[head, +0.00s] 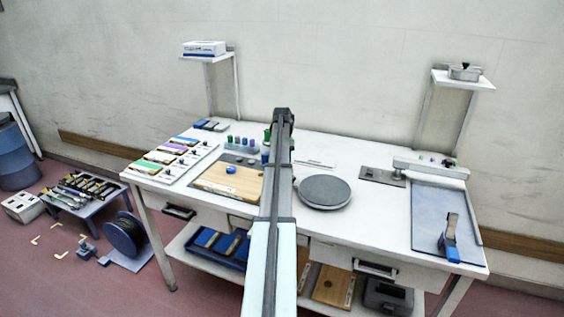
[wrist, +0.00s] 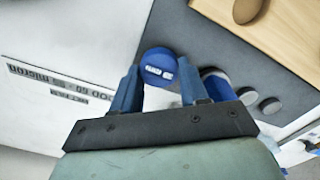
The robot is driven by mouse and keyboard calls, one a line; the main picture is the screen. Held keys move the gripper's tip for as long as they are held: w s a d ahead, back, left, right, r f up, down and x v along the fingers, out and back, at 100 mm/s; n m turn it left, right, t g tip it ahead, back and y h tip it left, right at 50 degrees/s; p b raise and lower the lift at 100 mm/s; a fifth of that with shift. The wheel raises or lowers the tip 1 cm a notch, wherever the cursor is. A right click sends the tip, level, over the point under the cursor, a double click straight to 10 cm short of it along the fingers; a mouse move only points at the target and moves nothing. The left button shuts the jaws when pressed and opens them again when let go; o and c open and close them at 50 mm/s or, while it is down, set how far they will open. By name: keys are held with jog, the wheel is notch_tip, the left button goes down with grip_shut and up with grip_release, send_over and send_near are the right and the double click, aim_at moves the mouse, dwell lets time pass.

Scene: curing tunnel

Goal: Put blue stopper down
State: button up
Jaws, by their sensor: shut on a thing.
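My gripper (wrist: 160,78) has its two blue fingers on either side of a round blue stopper (wrist: 157,62) with a small white label, and is shut on it. Below and around it is a dark grey mat (wrist: 203,40); I cannot tell the height of the stopper above it. In the head view my arm hides the gripper and the held stopper. A wooden board (head: 211,182) lies on the mat left of my arm, with a blue round piece (head: 231,169) on it.
Beside the right finger are another blue round piece (wrist: 215,78) and grey discs (wrist: 248,96). The white bench holds a grey round plate (head: 325,192) right of my arm, a sample tray (head: 148,172) at left and a blue-grey panel (head: 432,210) at right.

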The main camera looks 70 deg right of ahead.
jog(key=shift+f, duration=0.1)
jog(key=o, duration=1)
notch_tip(320, 180, up, 12)
jog(key=shift+r, duration=0.15)
jog(key=shift+w, duration=0.1)
